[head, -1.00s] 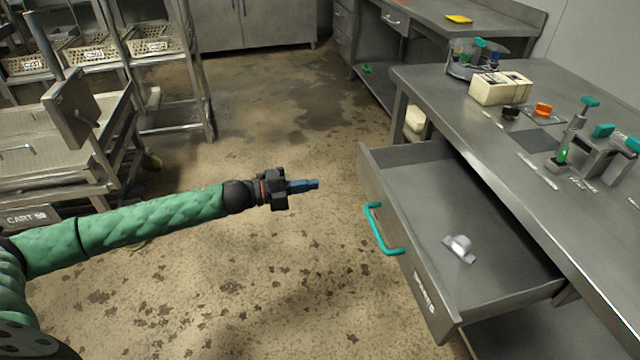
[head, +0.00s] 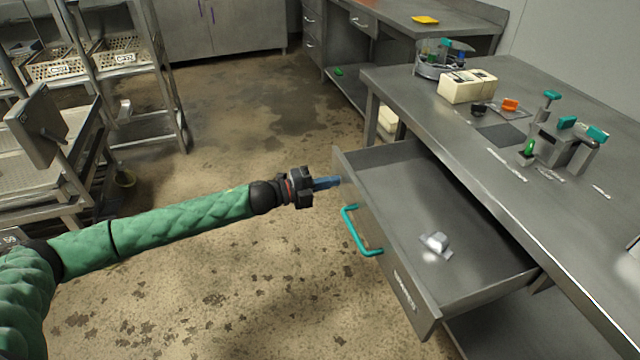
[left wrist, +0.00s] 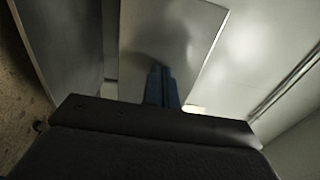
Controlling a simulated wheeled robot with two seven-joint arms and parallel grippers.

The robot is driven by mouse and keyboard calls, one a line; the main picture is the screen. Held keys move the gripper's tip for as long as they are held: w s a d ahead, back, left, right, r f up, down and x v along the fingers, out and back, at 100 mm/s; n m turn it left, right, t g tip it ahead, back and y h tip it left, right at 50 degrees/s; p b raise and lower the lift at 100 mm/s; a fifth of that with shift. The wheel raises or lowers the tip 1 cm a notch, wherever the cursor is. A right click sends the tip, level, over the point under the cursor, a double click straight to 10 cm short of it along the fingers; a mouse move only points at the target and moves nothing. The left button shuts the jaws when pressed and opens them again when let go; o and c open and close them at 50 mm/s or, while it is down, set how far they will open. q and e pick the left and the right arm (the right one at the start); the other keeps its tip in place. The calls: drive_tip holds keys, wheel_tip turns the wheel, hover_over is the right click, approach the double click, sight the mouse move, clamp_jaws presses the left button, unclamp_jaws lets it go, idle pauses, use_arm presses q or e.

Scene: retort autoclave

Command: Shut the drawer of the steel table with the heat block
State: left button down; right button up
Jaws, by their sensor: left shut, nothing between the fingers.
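The drawer (head: 437,290) of the steel table (head: 480,150) is pulled well out, toward the left in the head view. Its front carries a teal handle (head: 358,234). A small pale metal piece (head: 436,243) lies inside it. The table top holds a grey device with teal knobs and a green part (head: 560,145); I cannot tell for sure whether it is the heat block. My left gripper (head: 338,182) is shut and empty, beside the far end of the drawer front; contact is unclear. Its blue fingers show in the left wrist view (left wrist: 161,86). My right gripper is out of view.
A cream box (head: 467,87), a round rack (head: 440,62) and an orange item (head: 510,105) are on the table top. A cart (head: 40,170) and a shelf with baskets (head: 125,55) stand at the left. The floor (head: 240,110) between is clear.

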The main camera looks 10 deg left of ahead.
use_arm(q)
drive_tip(key=shift+d, duration=0.15)
drive_tip(key=shift+w+d+r, duration=0.2)
drive_tip(key=shift+w+d, duration=0.1)
drive_tip(key=shift+d, duration=0.1)
drive_tip(key=p, duration=0.4)
approach(414, 172)
drive_tip(key=a+r, duration=0.1)
drive_tip(key=s+a+r, duration=0.2)
drive_tip(key=r, duration=0.1)
drive_tip(key=shift+s+a+r, duration=0.1)
drive_tip(key=shift+s+a, duration=0.1)
drive_tip(key=shift+s, duration=0.05)
drive_tip(key=x, duration=1.3)
drive_tip(key=shift+w+d+f, duration=0.15)
drive_tip(key=shift+f, duration=0.05)
drive_tip(key=shift+w+d, duration=0.1)
drive_tip(key=shift+d, duration=0.2)
drive_tip(key=shift+w+r, duration=0.1)
drive_tip(key=shift+r, duration=0.25)
